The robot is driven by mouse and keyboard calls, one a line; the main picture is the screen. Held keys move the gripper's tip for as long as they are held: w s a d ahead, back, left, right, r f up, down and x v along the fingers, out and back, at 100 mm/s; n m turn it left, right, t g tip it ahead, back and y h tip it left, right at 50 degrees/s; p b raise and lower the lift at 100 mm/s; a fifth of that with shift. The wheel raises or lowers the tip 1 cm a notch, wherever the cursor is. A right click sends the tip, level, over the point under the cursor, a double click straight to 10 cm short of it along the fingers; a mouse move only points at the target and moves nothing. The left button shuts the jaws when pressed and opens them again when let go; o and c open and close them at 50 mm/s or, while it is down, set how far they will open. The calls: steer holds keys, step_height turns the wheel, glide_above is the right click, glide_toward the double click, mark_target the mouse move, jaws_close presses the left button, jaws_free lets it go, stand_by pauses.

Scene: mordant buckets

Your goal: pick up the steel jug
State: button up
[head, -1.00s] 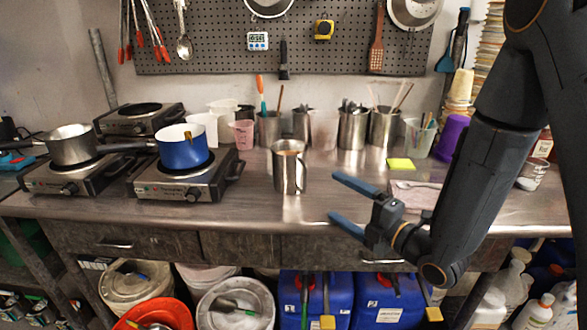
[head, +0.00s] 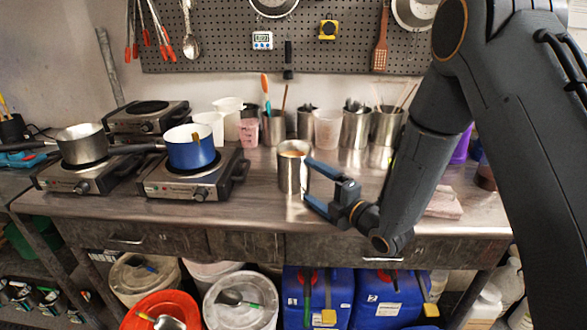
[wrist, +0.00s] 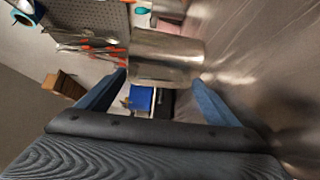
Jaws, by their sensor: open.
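The steel jug (head: 291,172) stands upright on the steel worktop (head: 240,216), in the middle of the head view. My gripper (head: 306,182) is open at the jug's right side, with its blue fingers pointing left toward it. In the wrist view the jug (wrist: 165,58) lies ahead of the fingertips, between the lines of the two fingers, and appears sideways. My gripper (wrist: 160,78) holds nothing there. I cannot tell whether a fingertip touches the jug. The jug's handle is hidden behind the gripper in the head view.
A blue pot (head: 191,152) and a steel saucepan (head: 82,146) sit on hot plates to the left. Several steel containers and a clear beaker (head: 327,128) stand behind the jug. A folded cloth (head: 444,203) lies to the right. The worktop's front is clear.

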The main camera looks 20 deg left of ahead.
steer(key=shift+w+a, duration=0.45)
steer(key=shift+a, duration=0.1)
steer(key=c, duration=1.6)
steer(key=shift+r, duration=0.1)
steer(key=shift+c, duration=1.2)
steer(key=shift+r, duration=0.15)
